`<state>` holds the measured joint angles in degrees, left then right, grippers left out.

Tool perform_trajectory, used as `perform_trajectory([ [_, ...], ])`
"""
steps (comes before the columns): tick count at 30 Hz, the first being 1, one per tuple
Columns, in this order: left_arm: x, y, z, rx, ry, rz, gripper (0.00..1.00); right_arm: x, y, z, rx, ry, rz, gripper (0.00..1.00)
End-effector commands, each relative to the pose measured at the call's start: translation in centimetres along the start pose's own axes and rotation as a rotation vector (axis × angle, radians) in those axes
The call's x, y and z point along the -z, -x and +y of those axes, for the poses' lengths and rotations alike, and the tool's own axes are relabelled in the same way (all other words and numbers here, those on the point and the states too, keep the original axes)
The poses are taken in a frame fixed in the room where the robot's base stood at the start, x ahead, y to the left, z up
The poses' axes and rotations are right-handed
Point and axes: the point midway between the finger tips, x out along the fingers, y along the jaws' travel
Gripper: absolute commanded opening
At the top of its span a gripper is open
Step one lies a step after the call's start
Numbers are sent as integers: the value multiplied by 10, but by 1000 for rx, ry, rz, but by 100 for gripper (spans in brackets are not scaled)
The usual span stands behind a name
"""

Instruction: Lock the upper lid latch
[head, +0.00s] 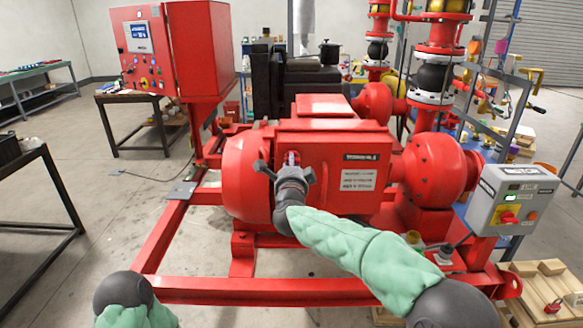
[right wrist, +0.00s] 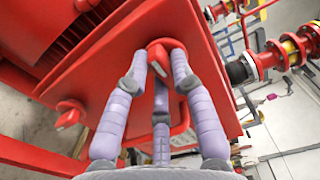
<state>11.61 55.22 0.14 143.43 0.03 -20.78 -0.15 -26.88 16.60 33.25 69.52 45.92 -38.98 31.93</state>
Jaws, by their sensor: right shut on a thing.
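A second red latch (right wrist: 68,114) with a pale grey front sits lower on the lid, apart from the fingers. My left gripper is out of view; only part of that arm shows at the bottom left.
A red skid frame (head: 262,290) runs around the pump. A grey switch box (head: 512,200) stands at right, with a wooden pallet (head: 540,285) below it. A red control cabinet (head: 180,55) stands at back left. Open floor lies to the left.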

Motion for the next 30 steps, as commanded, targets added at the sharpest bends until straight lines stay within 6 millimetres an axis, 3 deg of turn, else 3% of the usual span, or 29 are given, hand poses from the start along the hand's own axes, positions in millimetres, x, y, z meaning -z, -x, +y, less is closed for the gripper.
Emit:
perform_trajectory([
  [10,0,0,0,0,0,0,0,0,0,2,-3,-4,0,0],
  [11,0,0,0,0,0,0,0,0,0,2,-3,-4,0,33],
  [12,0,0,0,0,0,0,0,0,0,2,-3,-4,0,45],
  [13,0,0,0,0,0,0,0,0,0,1,-3,-4,0,49],
  [24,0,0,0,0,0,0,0,0,2,0,-1,-2,0,49],
  [30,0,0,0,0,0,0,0,-1,20,-1,1,-3,-1,49],
])
